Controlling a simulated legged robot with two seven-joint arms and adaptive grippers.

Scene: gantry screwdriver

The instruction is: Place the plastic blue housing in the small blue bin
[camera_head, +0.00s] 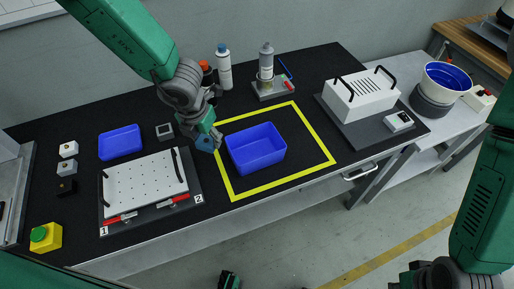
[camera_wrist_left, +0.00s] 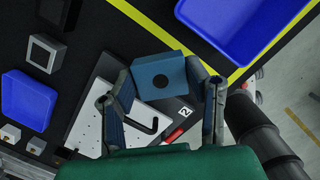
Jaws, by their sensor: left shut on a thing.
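The blue plastic housing (camera_head: 204,143) is a small block held in the air by my left gripper (camera_head: 207,136), just left of the larger blue bin (camera_head: 268,159). In the left wrist view the housing (camera_wrist_left: 152,72), with a dark round hole in its face, sits between the two fingers of the left gripper (camera_wrist_left: 165,82), which is shut on it. The small blue bin (camera_head: 121,142) lies on the black table to the left and looks empty. It also shows at the left of the left wrist view (camera_wrist_left: 27,100).
Yellow tape (camera_head: 320,138) frames the larger bin. A white perforated plate (camera_head: 145,185) lies in front of the small bin, and a grey square part (camera_head: 164,131) beside it. Bottles (camera_head: 223,70) stand behind the gripper. A white box with handles (camera_head: 360,97) is at the right.

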